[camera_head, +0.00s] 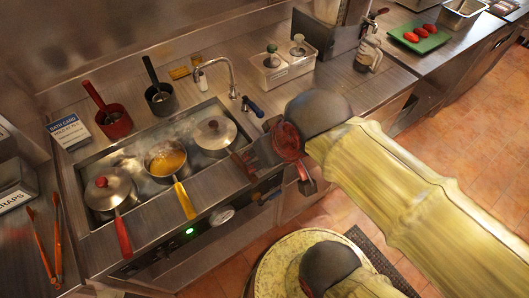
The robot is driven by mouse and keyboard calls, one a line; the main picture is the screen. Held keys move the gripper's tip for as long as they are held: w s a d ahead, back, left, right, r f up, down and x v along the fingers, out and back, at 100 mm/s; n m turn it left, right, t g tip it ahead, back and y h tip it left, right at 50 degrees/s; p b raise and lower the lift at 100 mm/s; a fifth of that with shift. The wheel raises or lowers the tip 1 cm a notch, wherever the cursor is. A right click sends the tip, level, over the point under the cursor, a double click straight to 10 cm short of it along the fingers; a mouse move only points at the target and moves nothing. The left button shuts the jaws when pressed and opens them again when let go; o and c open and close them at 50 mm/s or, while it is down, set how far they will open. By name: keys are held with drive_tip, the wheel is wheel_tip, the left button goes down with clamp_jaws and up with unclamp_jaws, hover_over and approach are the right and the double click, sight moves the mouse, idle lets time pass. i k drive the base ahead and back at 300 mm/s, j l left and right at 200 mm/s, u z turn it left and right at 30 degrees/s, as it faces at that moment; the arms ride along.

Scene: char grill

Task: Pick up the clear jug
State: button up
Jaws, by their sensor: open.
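A clear jug (369,52) with a handle and what looks like dark contents stands upright on the steel counter at the upper right. It is beside a tall steel box. My gripper (270,168) is open, with no object visible in it, near the front edge of the counter, right of the pan well. It is well apart from the jug, which is farther back and to the right. My arm reaches in from the right and hides part of the counter front.
Lidded pots and a pan of yellow liquid (168,160) sit in the steaming well at left. A green board (420,38) with red items lies right of the jug. Counter in front of the jug is clear.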

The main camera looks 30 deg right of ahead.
sight(369, 57)
drive_tip(key=z, duration=1.65)
drive_tip(key=k+l+u, duration=0.1)
drive_tip(key=u, duration=2.2)
drive_tip(key=z, duration=2.2)
drive_tip(key=i+l+u, duration=0.1)
drive_tip(key=i+l, duration=0.15)
drive_tip(key=l, duration=0.15)
